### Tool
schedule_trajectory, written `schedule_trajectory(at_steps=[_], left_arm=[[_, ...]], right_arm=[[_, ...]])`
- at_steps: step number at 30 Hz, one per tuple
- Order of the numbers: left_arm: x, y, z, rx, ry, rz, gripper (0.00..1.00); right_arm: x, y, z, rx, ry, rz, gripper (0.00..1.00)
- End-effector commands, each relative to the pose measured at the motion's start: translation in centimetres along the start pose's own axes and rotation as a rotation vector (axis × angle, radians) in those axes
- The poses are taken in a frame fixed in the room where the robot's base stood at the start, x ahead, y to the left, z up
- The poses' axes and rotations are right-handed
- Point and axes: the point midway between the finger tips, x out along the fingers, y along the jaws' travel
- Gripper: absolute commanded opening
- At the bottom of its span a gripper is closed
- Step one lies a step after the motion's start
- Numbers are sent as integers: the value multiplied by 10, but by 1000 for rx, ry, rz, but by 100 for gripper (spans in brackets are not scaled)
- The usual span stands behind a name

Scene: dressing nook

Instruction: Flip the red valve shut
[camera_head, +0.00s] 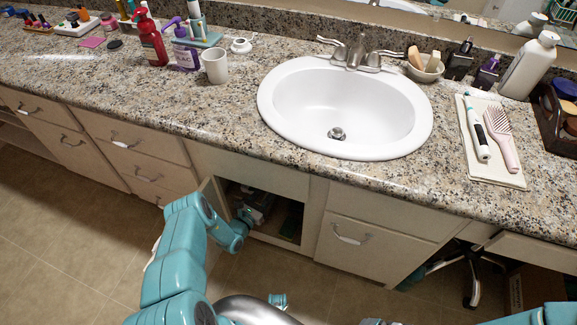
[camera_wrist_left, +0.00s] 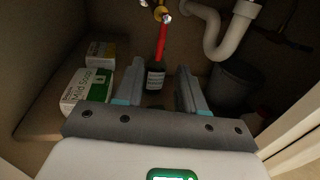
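The red valve lever (camera_wrist_left: 161,44) hangs nearly straight down from a brass fitting (camera_wrist_left: 160,13) under the sink, in the left wrist view. My left gripper (camera_wrist_left: 158,76) is open inside the cabinet, its two fingers apart and pointing toward the lever. The lever lies beyond the fingertips, lined up with the gap between them, and nothing appears gripped. In the head view my left gripper (camera_head: 257,206) is in the dark cabinet opening below the sink, and the valve cannot be made out there. My right gripper is not in view.
A dark bottle (camera_wrist_left: 155,78) shows between the fingers. Boxes (camera_wrist_left: 87,90) stand at left in the cabinet. A white drain pipe (camera_wrist_left: 227,35) and a dark bin (camera_wrist_left: 237,85) are at right. The sink (camera_head: 345,105) and countertop are above.

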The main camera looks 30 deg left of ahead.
Motion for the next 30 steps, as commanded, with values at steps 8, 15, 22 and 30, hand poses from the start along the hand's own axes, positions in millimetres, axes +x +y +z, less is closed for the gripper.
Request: schedule_trajectory(at_steps=[8,15,22,30], left_arm=[[61,-4,-3,3,-3,-8,40],[116,-6,-4,1,-2,-8,40],[145,-7,-2,-1,0,-6,40],[150,-6,0,-2,2,-6,40]], right_arm=[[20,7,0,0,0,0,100],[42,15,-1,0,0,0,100],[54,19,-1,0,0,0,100],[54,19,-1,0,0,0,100]])
